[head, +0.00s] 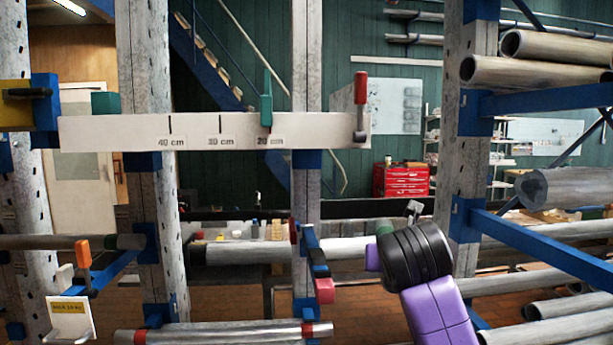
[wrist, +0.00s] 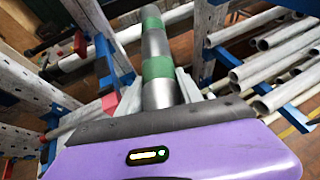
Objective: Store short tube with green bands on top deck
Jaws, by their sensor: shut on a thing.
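The short tube with green bands (wrist: 155,45) is grey, with two green bands showing in the wrist view. My gripper (wrist: 160,88) is shut on it, with pale fingers on either side near the closer band. The tube points away from the gripper, toward the top of the wrist view. In the head view my gripper's purple and black body (head: 420,262) is right of the middle post and hides most of the tube. A small green patch shows just above its left side. A blue upper arm (head: 550,98) of the right rack bears grey tubes (head: 555,47); I cannot tell which level is the top deck.
A white board marked in cm (head: 215,130), with green and red pieces, spans the left posts. The right post (head: 478,130) and its lower blue arm (head: 540,240) stand close to my gripper. A long grey tube (head: 240,253) lies behind. An orange clamp (head: 83,253) is at left.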

